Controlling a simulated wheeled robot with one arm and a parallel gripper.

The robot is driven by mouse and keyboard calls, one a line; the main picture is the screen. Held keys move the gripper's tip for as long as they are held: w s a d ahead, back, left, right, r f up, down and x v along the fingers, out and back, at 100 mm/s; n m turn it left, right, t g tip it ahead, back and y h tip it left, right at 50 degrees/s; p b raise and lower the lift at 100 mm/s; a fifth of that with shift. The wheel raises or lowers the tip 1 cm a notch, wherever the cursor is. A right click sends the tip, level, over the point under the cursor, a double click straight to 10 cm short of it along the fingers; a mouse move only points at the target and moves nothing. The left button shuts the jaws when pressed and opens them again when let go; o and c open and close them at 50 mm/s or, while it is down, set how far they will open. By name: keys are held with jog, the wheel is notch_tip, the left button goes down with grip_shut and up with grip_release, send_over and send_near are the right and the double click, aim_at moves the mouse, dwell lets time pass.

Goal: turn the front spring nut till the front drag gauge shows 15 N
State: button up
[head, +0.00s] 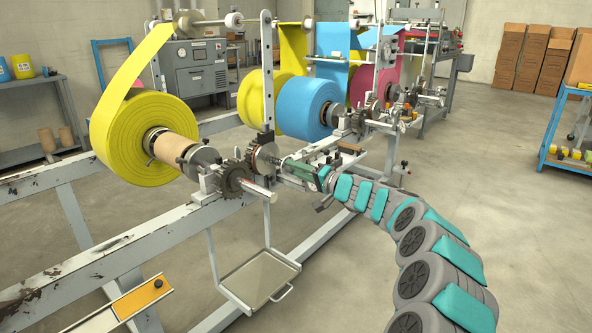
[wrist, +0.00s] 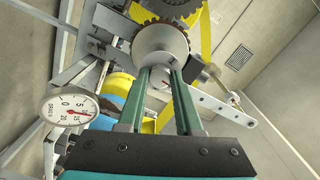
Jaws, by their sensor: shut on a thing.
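My gripper (head: 286,163) reaches in from the right to the front roll's brake in the head view. In the wrist view its two green fingers (wrist: 160,80) are shut on the front spring nut, a small pale part (wrist: 157,77) mostly hidden between the fingertips. A round grey disc (wrist: 162,45) sits just beyond the tips. The front drag gauge (wrist: 68,108) is a white dial at the left of the wrist view. Its red needle points to the right side of the scale; the exact reading is too small to tell. I cannot make out the gauge in the head view.
The front yellow roll (head: 140,139) and a toothed wheel (head: 232,180) are left of my gripper. The blue roll (head: 300,107) is behind it. A hanging tray (head: 262,280) is below. A flat drilled bar (wrist: 213,104) lies right of my fingers.

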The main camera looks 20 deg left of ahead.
grip_shut()
jog(key=shift+f+m, duration=0.1)
jog(key=shift+m, duration=0.2)
jog(key=shift+m+b, duration=0.35)
jog(key=shift+m, duration=3.25)
jog(key=o, duration=0.8)
grip_release()
